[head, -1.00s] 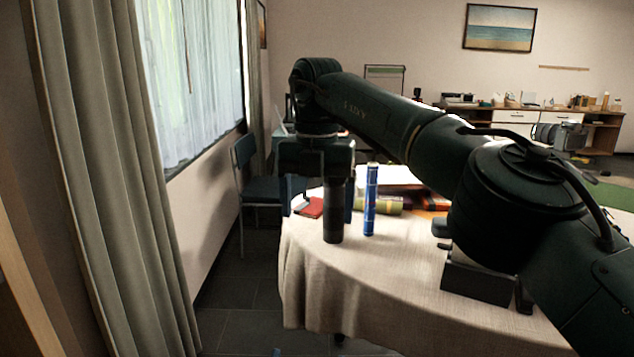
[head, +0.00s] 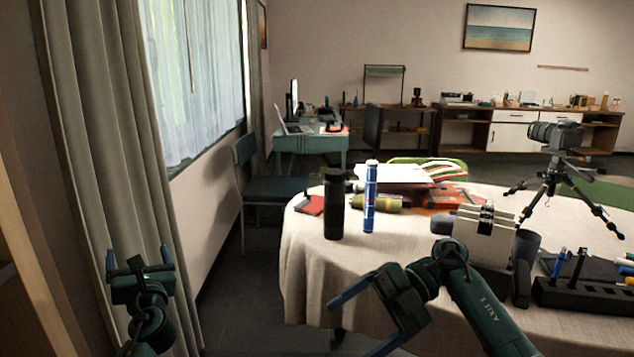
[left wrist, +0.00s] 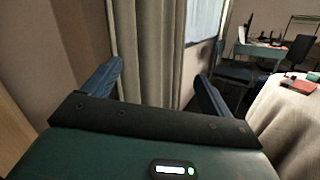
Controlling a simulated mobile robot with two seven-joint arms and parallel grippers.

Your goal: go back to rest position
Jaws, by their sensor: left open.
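My left gripper (head: 138,252) is open and empty at the lower left of the head view, in front of the curtain. In the left wrist view its two blue fingers (left wrist: 152,75) stand wide apart with nothing between them. My right gripper (head: 347,331) is open and empty, low in front of the table's near edge, its fingers pointing left. A dark bottle (head: 333,210) stands upright on the round table (head: 300,265), beside a slim blue cylinder (head: 370,200). Both grippers are apart from these.
The curtain (head: 105,150) is close to my left gripper. A blue chair (head: 270,188) stands behind the table. A block on a stand (head: 485,235), a black holder (head: 590,290) and a camera on a tripod (head: 555,135) are at right. Floor between curtain and table is clear.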

